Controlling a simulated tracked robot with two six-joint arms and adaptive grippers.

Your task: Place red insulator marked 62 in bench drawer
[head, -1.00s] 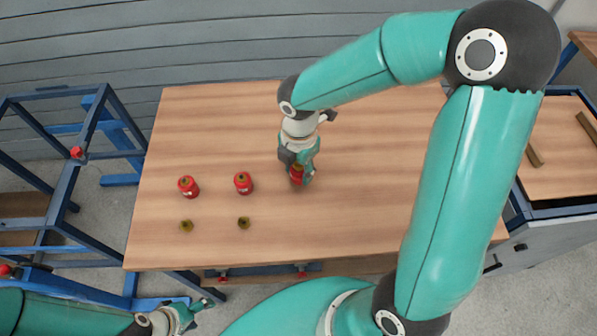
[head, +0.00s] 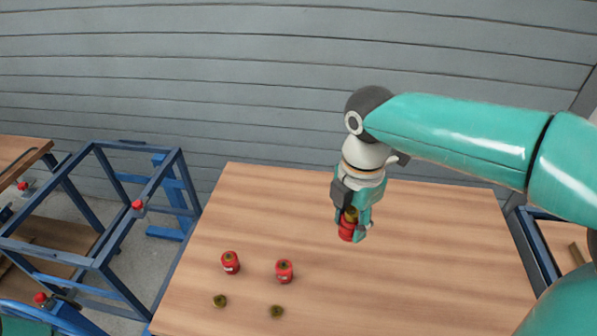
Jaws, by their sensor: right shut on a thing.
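My right gripper (head: 354,222) is shut on a red insulator (head: 347,232) with a brownish-gold top. It holds the piece over the wooden bench top (head: 420,270), apparently lifted. Any number on the held piece is too small to read. Two more red insulators stand upright on the bench to the left, one farther left (head: 230,263) and one nearer the middle (head: 284,272). Their pale labels cannot be read. The bench drawer is not visible. My left gripper is outside the picture.
Two small brownish-gold pieces (head: 220,301) (head: 277,311) lie on the bench in front of the red insulators. A blue metal frame (head: 100,262) with red knobs stands left of the bench. Grey siding (head: 250,90) is behind. The bench's right half is mostly clear.

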